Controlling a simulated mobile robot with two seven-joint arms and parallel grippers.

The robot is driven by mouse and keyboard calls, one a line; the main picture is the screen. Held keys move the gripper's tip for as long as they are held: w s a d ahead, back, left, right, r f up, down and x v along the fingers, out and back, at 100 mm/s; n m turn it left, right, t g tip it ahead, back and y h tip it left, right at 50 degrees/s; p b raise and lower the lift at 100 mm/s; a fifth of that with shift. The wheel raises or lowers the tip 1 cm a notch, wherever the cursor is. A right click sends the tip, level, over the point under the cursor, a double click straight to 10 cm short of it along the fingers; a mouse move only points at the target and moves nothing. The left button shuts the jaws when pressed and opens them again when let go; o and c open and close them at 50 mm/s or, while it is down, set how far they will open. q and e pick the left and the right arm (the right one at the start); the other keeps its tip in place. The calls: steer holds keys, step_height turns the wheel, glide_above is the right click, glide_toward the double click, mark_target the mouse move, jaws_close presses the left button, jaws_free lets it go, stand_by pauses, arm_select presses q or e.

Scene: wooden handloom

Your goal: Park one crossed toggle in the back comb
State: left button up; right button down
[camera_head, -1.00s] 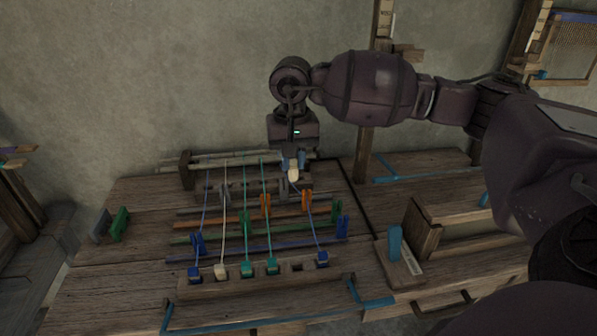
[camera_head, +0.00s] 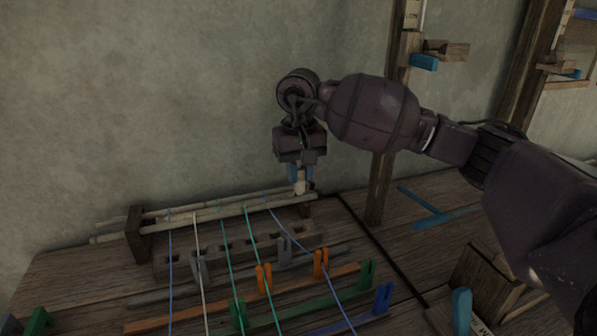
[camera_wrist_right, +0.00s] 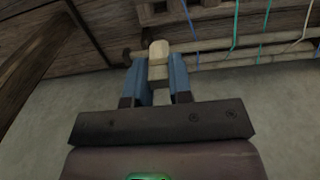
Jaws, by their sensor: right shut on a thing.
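My right gripper (camera_head: 300,176) is shut on a cream toggle (camera_head: 300,188). It holds the toggle at the right end of the pale back rods; contact with them is unclear. In the right wrist view, the toggle (camera_wrist_right: 158,50) sticks out between the blue fingers (camera_wrist_right: 158,78). No thread on it can be made out. The back comb (camera_head: 162,267), a notched wooden block, lies in front of the rods, to the left of and below the gripper. Coloured threads pass over the comb. My left gripper is not in view.
Pale rods (camera_head: 120,236) run along the wall on a wooden post (camera_head: 138,234). Orange (camera_head: 200,312), green and blue bars with upright clips lie in front of the comb. A tall post (camera_head: 382,170) stands right of the gripper. A wooden box (camera_head: 480,278) is at lower right.

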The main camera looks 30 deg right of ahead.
mark_target(300, 188)
steer(key=shift+f, duration=0.3)
step_height(300, 188, down, 3)
steer(key=shift+s+f+b, duration=0.1)
steer(key=shift+f+b, duration=0.1)
steer(key=shift+b, duration=0.25)
step_height(300, 188, down, 4)
steer(key=shift+f+b, duration=0.25)
steer(key=shift+b, duration=0.3)
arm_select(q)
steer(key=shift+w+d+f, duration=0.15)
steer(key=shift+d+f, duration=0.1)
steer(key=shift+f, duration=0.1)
